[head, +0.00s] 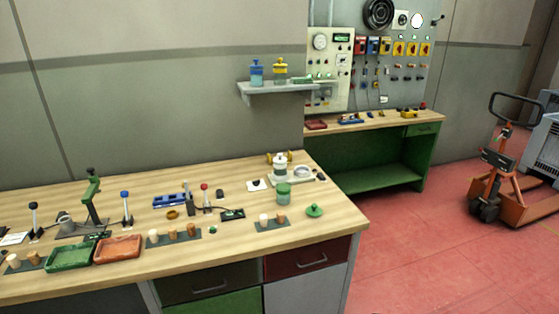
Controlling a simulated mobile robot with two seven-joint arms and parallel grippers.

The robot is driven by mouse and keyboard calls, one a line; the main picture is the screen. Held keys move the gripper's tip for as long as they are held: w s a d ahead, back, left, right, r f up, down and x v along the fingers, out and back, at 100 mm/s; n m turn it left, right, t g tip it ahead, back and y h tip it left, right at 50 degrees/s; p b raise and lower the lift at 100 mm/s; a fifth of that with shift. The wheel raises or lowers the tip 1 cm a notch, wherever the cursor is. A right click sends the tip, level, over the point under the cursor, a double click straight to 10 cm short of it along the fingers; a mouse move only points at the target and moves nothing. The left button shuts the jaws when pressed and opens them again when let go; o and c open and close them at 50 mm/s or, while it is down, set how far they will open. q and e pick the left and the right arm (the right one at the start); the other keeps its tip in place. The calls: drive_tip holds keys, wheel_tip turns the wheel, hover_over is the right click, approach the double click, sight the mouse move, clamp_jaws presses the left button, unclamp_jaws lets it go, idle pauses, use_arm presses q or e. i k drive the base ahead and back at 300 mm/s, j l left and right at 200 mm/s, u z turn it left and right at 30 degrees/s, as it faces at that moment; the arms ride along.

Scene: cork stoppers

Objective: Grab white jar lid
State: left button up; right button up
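A small white jar (280,170) stands toward the back right of the wooden workbench, just behind a green jar. A pale knobbed top, seemingly its white lid (280,158), shows at its upper end; at this size I cannot tell lid from jar clearly. The green jar (283,194) partly hides what is behind it. A green lid (314,211) lies separately on the bench to the right. Neither of my grippers is in view.
A pale round dish-like thing (303,171) lies right of the white jar. Cork stoppers (281,219) stand on dark mats along the front. A green tray (69,257) and a red tray (118,250) lie at left. A wall shelf (277,90) hangs behind.

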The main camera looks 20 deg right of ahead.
sight(280, 159)
drive_tip(key=z, duration=0.45)
drive_tip(key=i+l+z, duration=0.1)
drive_tip(key=z, duration=0.4)
drive_tip(key=i+l+z, duration=0.15)
drive_tip(key=z, duration=0.35)
drive_tip(key=i+z, duration=0.2)
drive_tip(key=z, duration=0.3)
drive_tip(key=i+l+z, duration=0.1)
drive_tip(key=i+z, duration=0.25)
drive_tip(key=i, duration=0.4)
drive_tip(key=i+j+z, duration=0.15)
drive_tip(key=i+z, duration=0.2)
drive_tip(key=i, duration=0.4)
drive_tip(key=i+u, duration=0.3)
drive_tip(key=i, duration=0.2)
drive_tip(key=i+l+u, duration=0.1)
drive_tip(key=i+u, duration=0.15)
drive_tip(key=i, duration=0.2)
drive_tip(key=i+l+u, duration=0.3)
drive_tip(key=i, duration=0.15)
drive_tip(key=i+j+u, duration=0.2)
drive_tip(key=i+u, duration=0.9)
drive_tip(key=i, duration=1)
drive_tip(key=i+l, duration=0.15)
drive_tip(key=i, duration=0.65)
drive_tip(key=i+u, duration=0.1)
drive_tip(key=u, duration=3.5)
